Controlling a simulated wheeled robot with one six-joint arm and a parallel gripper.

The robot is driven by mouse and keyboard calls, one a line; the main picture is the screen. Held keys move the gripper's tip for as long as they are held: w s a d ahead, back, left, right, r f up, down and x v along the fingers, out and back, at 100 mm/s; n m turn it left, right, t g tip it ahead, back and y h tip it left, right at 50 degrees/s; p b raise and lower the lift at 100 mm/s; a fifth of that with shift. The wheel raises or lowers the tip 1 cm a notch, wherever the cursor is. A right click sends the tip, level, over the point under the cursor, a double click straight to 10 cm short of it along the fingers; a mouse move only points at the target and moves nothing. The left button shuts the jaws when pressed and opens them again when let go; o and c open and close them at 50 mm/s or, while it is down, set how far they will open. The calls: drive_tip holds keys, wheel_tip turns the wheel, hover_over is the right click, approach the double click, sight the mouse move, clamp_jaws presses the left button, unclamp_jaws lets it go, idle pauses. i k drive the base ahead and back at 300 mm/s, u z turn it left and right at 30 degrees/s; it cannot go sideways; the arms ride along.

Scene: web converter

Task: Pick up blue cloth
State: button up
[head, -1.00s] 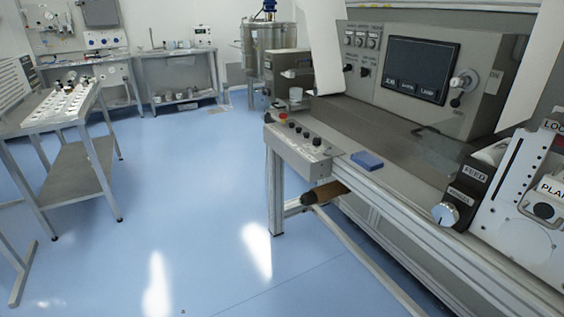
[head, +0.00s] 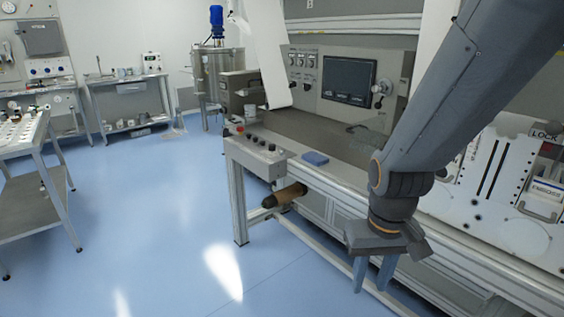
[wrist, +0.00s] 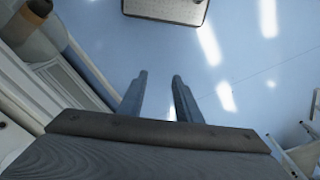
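The blue cloth (head: 315,158) is a small folded block lying flat on the converter's front ledge in the head view, just right of the button box. My gripper (head: 373,277) hangs to the right of the cloth and nearer to me, in front of the machine's rail, with fingers pointing down and apart from the cloth. In the wrist view my gripper (wrist: 160,80) is open, with two fingers spread and nothing between them but blue floor beyond. The cloth does not show in the wrist view.
The button box (head: 256,152) stands left of the cloth. A brown roller end (head: 284,196) sticks out below the ledge. A white web (head: 268,55) hangs behind. A metal cart (head: 35,185) stands at the left. Blue floor between is clear.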

sight(317, 160)
drive_tip(key=u, duration=0.05)
drive_tip(key=i, duration=1.5)
